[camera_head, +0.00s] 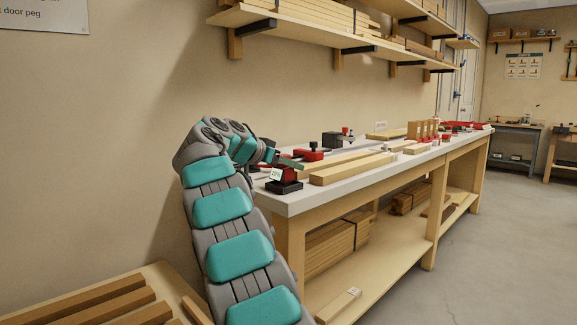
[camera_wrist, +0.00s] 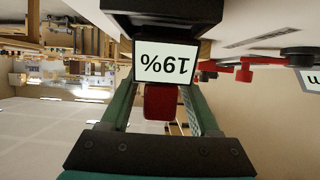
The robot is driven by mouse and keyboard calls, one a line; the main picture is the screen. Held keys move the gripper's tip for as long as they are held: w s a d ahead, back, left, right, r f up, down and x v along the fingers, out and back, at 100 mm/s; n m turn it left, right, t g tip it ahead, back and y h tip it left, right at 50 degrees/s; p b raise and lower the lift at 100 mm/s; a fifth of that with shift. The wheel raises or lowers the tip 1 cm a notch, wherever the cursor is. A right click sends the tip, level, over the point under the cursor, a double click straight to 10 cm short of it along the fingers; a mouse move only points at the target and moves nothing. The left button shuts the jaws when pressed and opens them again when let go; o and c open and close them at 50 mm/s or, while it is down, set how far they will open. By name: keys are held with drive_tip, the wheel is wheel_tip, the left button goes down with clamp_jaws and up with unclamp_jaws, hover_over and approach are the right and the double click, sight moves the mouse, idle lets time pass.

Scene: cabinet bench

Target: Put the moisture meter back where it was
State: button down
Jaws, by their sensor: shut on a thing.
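The moisture meter (camera_head: 276,174) is a red and black thing with a pale display, at the near left end of the bench top. My gripper (camera_head: 289,163) is shut on the meter, coming in from the left. A wide black block (camera_head: 284,187) is under the meter; it also shows at the top of the wrist view (camera_wrist: 165,16). I cannot tell whether the block is part of the meter or whether it touches the bench.
The long bench (camera_head: 330,191) runs off to the right. Wooden strips (camera_head: 352,169) lie right of the meter, with red clamps (camera_head: 309,154) behind. A shelf of boards (camera_head: 310,27) hangs above. A low wooden table (camera_head: 150,285) stands at the front left; the floor at right is clear.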

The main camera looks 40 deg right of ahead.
drive_tip(key=shift+f+b, duration=0.4)
drive_tip(key=shift+b, duration=0.05)
drive_tip(key=shift+f+b, duration=0.25)
drive_tip(key=shift+b, duration=0.1)
drive_tip(key=shift+c, duration=0.6)
unclamp_jaws()
drive_tip(key=shift+r, duration=0.1)
drive_tip(key=shift+r, duration=0.1)
drive_tip(key=shift+r+p, duration=0.3)
drive_tip(key=shift+p, duration=0.25)
drive_tip(key=w+v, duration=0.1)
drive_tip(key=v, duration=1.1)
drive_tip(key=shift+s, duration=0.35)
drive_tip(key=shift+s+a+r, duration=0.1)
